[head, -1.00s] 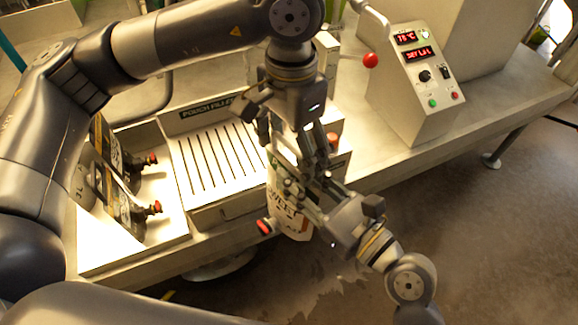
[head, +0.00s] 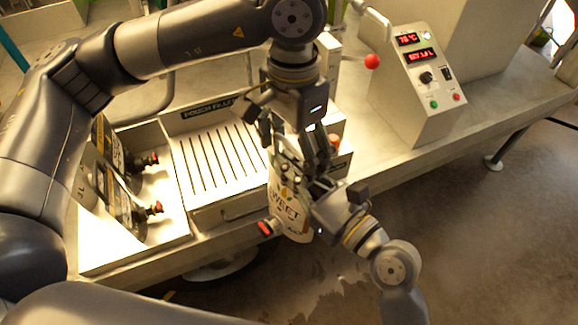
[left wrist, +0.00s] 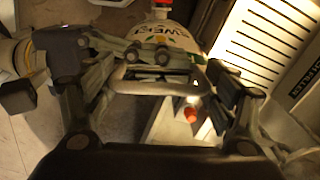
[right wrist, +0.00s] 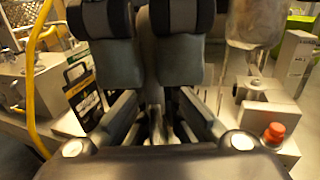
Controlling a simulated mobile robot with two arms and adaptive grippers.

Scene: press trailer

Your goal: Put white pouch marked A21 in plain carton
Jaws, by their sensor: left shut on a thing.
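The white pouch (head: 290,213) has a red cap, green and orange print and lettering like "SWEET". It hangs in front of the bench edge, with the cap at its lower left. My left gripper (head: 288,160) comes down from above and is shut on the pouch. The pouch also shows beyond its fingers in the left wrist view (left wrist: 160,37). My right gripper (head: 318,172) is close beside the pouch on its right; its fingers look near each other, and their exact opening is unclear. I cannot read A21 or make out a plain carton.
The slotted pouch filler tray (head: 222,160) is behind the pouch. A control box (head: 415,85) and a red-ball lever (head: 372,61) stand at the right. Open floor (head: 480,230) is at the lower right.

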